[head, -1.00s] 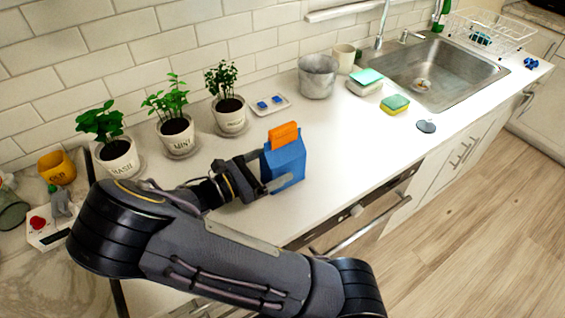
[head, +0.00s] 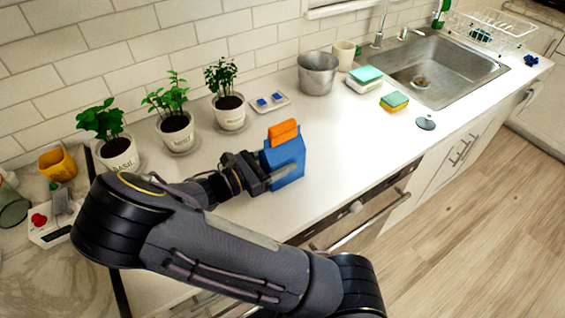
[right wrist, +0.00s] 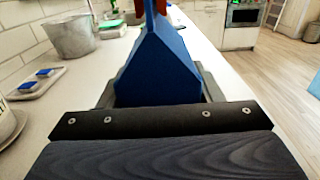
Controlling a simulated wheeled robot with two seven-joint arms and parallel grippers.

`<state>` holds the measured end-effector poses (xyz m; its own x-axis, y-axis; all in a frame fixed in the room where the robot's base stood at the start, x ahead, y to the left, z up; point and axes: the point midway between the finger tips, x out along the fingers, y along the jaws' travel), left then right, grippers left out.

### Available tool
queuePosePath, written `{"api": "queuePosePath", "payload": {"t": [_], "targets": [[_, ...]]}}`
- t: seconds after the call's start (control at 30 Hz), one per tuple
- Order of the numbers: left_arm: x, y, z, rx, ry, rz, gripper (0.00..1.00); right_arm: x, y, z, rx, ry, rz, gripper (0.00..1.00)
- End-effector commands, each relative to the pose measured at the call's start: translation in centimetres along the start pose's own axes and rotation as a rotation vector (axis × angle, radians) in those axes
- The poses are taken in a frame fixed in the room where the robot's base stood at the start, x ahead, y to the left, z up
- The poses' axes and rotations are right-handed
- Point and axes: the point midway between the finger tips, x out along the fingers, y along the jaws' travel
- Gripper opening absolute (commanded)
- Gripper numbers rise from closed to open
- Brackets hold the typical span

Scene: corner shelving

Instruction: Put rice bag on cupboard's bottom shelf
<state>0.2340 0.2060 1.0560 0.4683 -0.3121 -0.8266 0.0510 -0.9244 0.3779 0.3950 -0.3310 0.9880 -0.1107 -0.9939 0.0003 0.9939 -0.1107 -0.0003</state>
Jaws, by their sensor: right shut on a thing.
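The rice bag (head: 288,160) is a blue packet with an orange clip-like top. It stands upright at the counter, near its front edge. I cannot tell whether its base touches the counter. My right gripper (head: 272,176) reaches in from the left and is shut on the bag, with a finger along its near side. In the right wrist view the blue bag (right wrist: 158,68) fills the space between the fingers (right wrist: 160,92). The left gripper is not in view. No open cupboard or bottom shelf is clearly seen.
A small tray (head: 269,103), a metal pot (head: 317,75), sponges (head: 394,102) and a sink (head: 440,75) are farther right. The counter (head: 345,140) right of the bag is clear.

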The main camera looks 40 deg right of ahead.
Motion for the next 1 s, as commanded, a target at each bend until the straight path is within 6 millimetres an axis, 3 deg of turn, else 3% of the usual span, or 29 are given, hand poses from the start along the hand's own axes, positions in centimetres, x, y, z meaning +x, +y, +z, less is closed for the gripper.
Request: {"api": "queuePosePath", "payload": {"t": [0.57,0.83,1.0], "targets": [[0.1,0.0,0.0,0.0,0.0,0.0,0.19,0.0,0.0,0.8,0.002,-0.002,0.0,0.0],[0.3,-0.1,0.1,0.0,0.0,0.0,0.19,-0.1,-0.1,3.4,0.005,0.001,0.001,0.0],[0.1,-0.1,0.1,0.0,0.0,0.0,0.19,-1.0,-1.9,5.8,0.004,0.001,0.002,0.0]]}}
